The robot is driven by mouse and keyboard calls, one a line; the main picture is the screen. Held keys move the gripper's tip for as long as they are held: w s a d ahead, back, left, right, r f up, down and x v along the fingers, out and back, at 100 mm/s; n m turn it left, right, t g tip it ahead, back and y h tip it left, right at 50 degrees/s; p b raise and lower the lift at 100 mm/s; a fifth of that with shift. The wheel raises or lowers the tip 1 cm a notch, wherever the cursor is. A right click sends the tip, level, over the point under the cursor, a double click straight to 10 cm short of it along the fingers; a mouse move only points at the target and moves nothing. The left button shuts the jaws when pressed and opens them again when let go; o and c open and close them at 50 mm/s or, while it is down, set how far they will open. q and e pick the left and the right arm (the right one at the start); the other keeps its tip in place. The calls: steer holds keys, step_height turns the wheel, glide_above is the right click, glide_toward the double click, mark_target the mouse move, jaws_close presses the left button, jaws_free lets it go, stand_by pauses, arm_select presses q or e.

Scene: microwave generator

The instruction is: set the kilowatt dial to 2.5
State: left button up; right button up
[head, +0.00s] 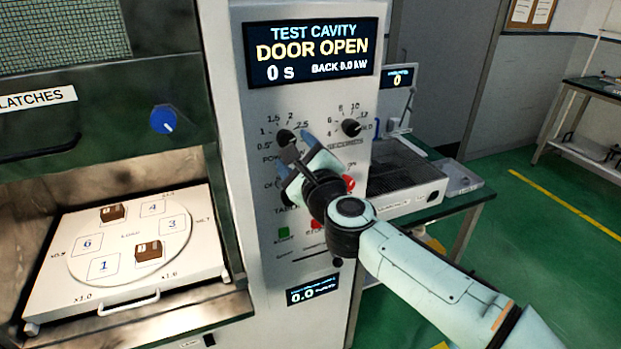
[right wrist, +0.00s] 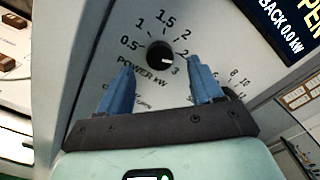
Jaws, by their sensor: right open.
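The kilowatt dial is a round black knob (head: 285,137) on the grey control panel, marked POWER kW with a scale from 0.5 to 3. It also shows in the right wrist view (right wrist: 159,56), where its short white pointer mark faces right, toward the 2.5 to 3 side; the exact setting is hard to read. My right gripper (head: 297,151) is open just in front of the panel. In the right wrist view its two blue fingers (right wrist: 163,64) stand apart on either side of the dial, not closed on it. The right finger partly covers the 2.5 label. My left gripper is not in view.
A second black dial (head: 351,127) sits right of the power dial. A red button (head: 347,184) and green button (head: 283,233) are lower. The display (head: 311,52) above reads DOOR OPEN. The open cavity at left holds a turntable (head: 85,268) with brown blocks.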

steer(key=b+v, duration=0.1)
steer(key=v, duration=0.7)
steer(key=shift+s, duration=0.25)
